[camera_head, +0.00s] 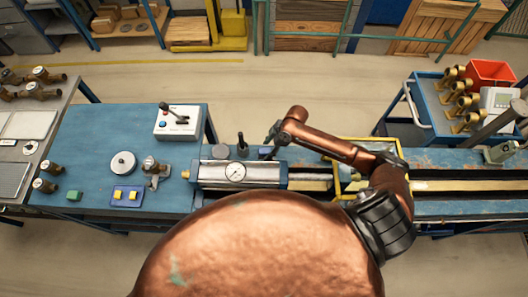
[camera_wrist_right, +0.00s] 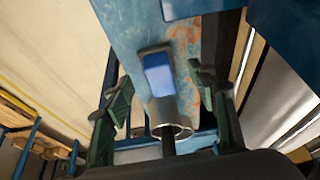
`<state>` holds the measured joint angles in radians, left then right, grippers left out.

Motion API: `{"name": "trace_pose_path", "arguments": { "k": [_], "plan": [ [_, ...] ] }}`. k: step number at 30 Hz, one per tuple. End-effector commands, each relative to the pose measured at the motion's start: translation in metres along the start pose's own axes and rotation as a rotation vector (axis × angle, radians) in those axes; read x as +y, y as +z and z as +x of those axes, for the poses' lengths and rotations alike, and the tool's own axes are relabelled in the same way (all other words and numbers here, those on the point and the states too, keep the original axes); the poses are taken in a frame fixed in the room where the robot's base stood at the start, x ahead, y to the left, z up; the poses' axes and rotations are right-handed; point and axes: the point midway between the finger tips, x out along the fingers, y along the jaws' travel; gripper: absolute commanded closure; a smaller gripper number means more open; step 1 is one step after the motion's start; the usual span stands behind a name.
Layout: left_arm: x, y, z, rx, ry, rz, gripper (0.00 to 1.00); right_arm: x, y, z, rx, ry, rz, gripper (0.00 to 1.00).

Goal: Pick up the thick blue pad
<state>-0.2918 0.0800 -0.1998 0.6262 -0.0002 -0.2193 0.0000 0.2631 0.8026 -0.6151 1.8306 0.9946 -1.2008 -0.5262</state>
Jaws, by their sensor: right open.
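The thick blue pad (camera_wrist_right: 158,73) is a small blue block on the worn blue bench top, and in the head view it shows as a small blue patch (camera_head: 265,152) behind the gauge cylinder. My right gripper (camera_head: 275,133) is above the bench close to the pad. In the right wrist view its two dark green fingers (camera_wrist_right: 160,85) are spread apart, with the pad seen between them and nothing held. I cannot tell the exact height of the fingers over the pad. My left gripper is not in view.
A grey cup with a dark rod (camera_wrist_right: 165,115) stands beside the pad, also between the fingers in the wrist view. The metal cylinder with a dial gauge (camera_head: 235,173) is in front. A switch box (camera_head: 177,122) stands left. A yellow frame (camera_head: 345,183) stands right.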

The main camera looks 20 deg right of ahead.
Motion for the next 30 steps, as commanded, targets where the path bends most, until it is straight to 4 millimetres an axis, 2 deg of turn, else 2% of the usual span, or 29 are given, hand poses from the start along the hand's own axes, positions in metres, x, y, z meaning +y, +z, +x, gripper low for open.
{"name": "trace_pose_path", "arguments": {
  "k": [1, 6, 14, 30],
  "plan": [
    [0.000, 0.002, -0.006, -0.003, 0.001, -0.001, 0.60, -0.001, -0.003, 0.006, 0.001, -0.003, 0.002, 0.48],
    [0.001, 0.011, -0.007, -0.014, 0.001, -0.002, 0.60, 0.000, -0.001, 0.023, -0.001, 0.000, 0.001, 0.48],
    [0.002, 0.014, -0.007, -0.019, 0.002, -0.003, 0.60, 0.000, -0.001, 0.026, -0.001, 0.001, -0.001, 0.48],
    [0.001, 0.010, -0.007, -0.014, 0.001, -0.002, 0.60, 0.000, -0.001, 0.025, -0.001, 0.002, -0.001, 0.86]
  ]
}}
